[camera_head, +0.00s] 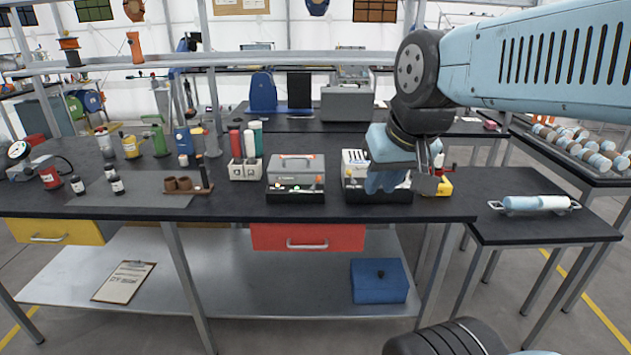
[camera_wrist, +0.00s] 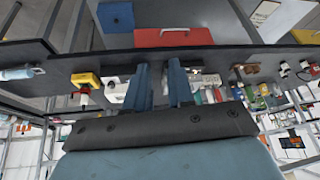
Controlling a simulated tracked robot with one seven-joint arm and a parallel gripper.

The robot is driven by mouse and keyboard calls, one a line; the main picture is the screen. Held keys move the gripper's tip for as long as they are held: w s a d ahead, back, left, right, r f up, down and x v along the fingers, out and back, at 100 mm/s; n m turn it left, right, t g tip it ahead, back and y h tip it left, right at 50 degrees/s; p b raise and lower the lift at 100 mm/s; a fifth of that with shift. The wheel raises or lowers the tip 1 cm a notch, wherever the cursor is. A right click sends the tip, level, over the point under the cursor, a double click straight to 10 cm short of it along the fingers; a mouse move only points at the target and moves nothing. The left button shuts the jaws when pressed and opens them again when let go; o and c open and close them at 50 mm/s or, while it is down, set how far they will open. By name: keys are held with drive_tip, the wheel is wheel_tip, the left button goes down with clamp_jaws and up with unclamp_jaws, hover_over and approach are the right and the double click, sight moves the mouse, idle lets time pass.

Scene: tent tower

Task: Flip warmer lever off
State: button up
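My gripper (camera_head: 385,182) hangs over the right part of the long black bench (camera_head: 330,209), in front of a white-topped device with a black base (camera_head: 352,184). It hides much of that device. In the wrist view, which looks upside down, my gripper's two blue fingers (camera_wrist: 160,78) stand apart with nothing held between them. A small yellow box (camera_head: 446,186) with a red and white part is just right of my gripper; it also shows in the wrist view (camera_wrist: 86,80). A similar device with a grey handled lid (camera_head: 295,172) stands left. I cannot tell which is the warmer, and no lever is clear.
Red, white and green cylinders (camera_head: 249,140) stand in a white holder further left. A red drawer (camera_head: 307,238) is under the bench front. A blue box (camera_head: 379,281) sits on the lower shelf. A light blue roll (camera_head: 535,203) lies on the right side table. An overhead shelf crosses behind.

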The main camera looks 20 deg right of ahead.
drive_tip(key=w+f+m+y, duration=0.1)
drive_tip(key=w+m, duration=0.1)
drive_tip(key=w+a+f+m+g+y, duration=0.1)
drive_tip(key=w+f+m+y, duration=0.1)
drive_tip(key=m, duration=0.1)
drive_tip(key=w+a+f+m+g+y, duration=0.1)
drive_tip(key=w+m, duration=0.1)
drive_tip(key=shift+w+a+f+m, duration=0.2)
drive_tip(key=shift+a+f+m, duration=0.05)
drive_tip(key=shift+f+m, duration=0.15)
clamp_jaws()
drive_tip(key=w+d+f+m+t+y, duration=0.2)
drive_tip(key=w+d+f+m, duration=0.4)
drive_tip(key=w+m, duration=0.4)
drive_tip(key=w+d+f+m+t+y, duration=0.2)
drive_tip(key=w+d+f+m+t, duration=0.2)
drive_tip(key=w+d+f+m, duration=0.3)
drive_tip(key=w+m, duration=0.3)
drive_tip(key=m, duration=0.3)
drive_tip(key=shift+w, duration=0.25)
drive_tip(key=shift+f, duration=0.1)
